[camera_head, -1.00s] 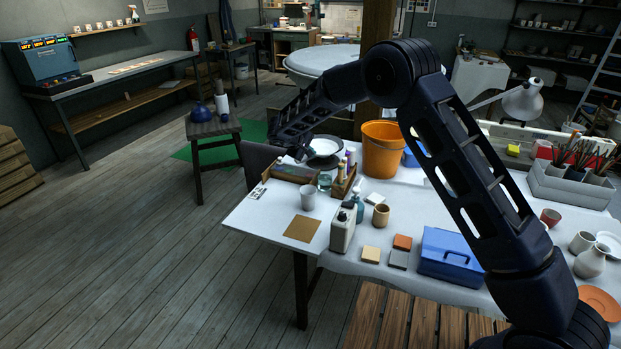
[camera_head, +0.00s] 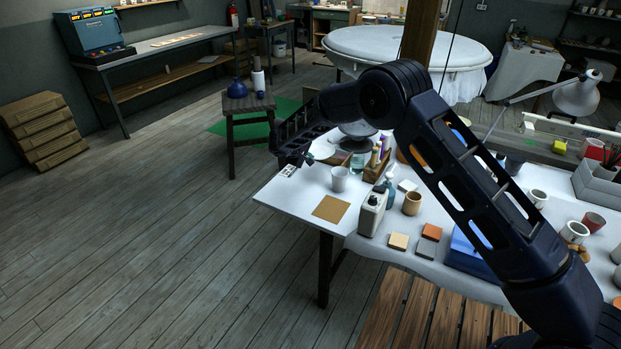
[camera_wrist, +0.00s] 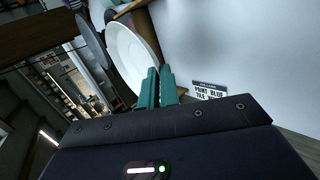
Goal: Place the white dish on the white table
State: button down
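The white dish (camera_head: 321,150) is just right of my gripper (camera_head: 297,161) at the left end of the white-topped work table (camera_head: 285,198), partly hidden by my arm. In the wrist view the dish (camera_wrist: 128,55) looks steeply tilted in that rolled picture. My gripper's teal fingers (camera_wrist: 160,86) are close together at its rim and appear shut on it. The dish looks off the dark round wheel (camera_head: 357,130); its height is unclear. A large round table with a white cover (camera_head: 410,45) stands behind.
A cup (camera_head: 339,179), a brown square (camera_head: 331,209), a white bottle (camera_head: 372,212) and small blocks crowd the near table. A wooden post (camera_head: 420,32) stands between the tables. A stool (camera_head: 250,104) stands left on open floor. A small sign (camera_wrist: 209,91) lies near the fingers.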

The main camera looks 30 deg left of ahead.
notch_tip(320, 180, down, 11)
jog(key=shift+r, duration=0.1)
dwell(0.4)
jog(key=c, duration=2.1)
grip_release()
jog(key=shift+o, duration=0.9)
